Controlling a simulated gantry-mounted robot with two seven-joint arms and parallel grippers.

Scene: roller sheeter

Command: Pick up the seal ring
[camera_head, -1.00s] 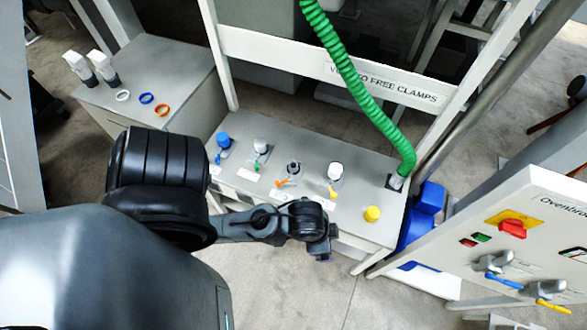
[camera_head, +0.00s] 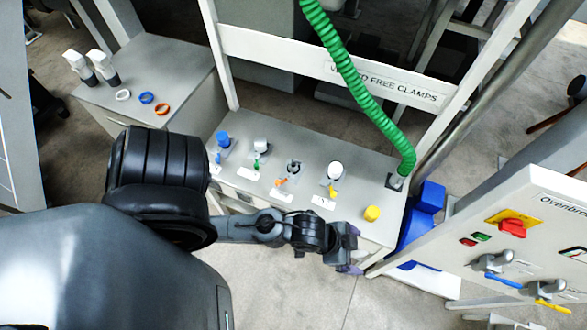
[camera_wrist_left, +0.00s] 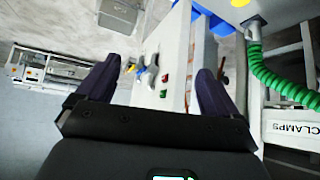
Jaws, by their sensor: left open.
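Three seal rings lie in a row on the grey cabinet top at the upper left of the head view: a white ring (camera_head: 123,95), a blue ring (camera_head: 147,98) and an orange ring (camera_head: 162,109). My left gripper (camera_head: 352,249) is open and empty, in front of the valve table's right part, far to the right of the rings. In the left wrist view its two dark fingers (camera_wrist_left: 158,66) stand wide apart with nothing between them, and no ring shows there. My right gripper is not in view.
Two white-and-black fittings (camera_head: 91,67) stand behind the rings. The valve table (camera_head: 305,167) carries several coloured valves and a yellow knob (camera_head: 372,213). A green hose (camera_head: 355,85) runs down to its right end. An oven panel (camera_head: 540,225) stands at the right.

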